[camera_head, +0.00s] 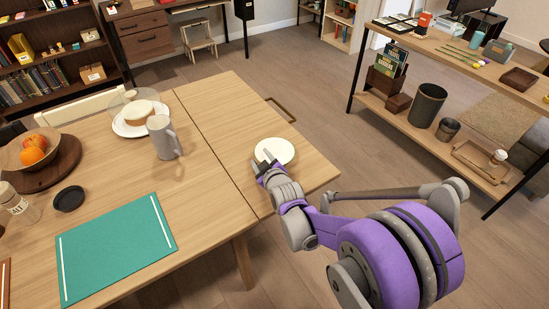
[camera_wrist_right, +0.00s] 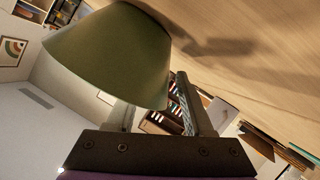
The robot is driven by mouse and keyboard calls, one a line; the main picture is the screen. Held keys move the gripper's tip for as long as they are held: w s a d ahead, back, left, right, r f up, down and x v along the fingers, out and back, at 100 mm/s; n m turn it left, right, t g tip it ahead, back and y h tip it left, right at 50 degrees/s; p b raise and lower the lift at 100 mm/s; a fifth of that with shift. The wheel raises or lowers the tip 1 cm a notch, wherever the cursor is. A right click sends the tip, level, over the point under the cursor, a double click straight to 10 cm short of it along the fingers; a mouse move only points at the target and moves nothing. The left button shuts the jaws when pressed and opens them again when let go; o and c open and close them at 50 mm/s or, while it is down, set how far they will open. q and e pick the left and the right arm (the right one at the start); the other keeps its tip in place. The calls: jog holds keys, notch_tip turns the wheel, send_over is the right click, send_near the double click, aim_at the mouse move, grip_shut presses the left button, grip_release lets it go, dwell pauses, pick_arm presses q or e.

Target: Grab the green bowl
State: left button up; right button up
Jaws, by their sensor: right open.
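The green bowl (camera_head: 276,150) stands upright near the right end of the wooden table; its inside looks pale cream in the head view. In the right wrist view the bowl (camera_wrist_right: 110,55) is close and large, with its olive-green outer wall showing. My right gripper (camera_head: 263,162) is open at the bowl's near left edge, fingers pointing toward it. In the wrist view the bowl hides the tip of the left-hand finger, while the other finger stands beside the bowl. I cannot tell whether either finger touches it. My left gripper is not in view.
A grey mug (camera_head: 164,140), a cake on a white plate (camera_head: 121,128), a fruit bowl on a round board (camera_head: 55,173) and a green mat (camera_head: 112,250) are further left on the table (camera_head: 215,195). The wood around the bowl is clear. A shelf table (camera_head: 440,45) stands at the right.

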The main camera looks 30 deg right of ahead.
grip_shut()
dwell(1.3)
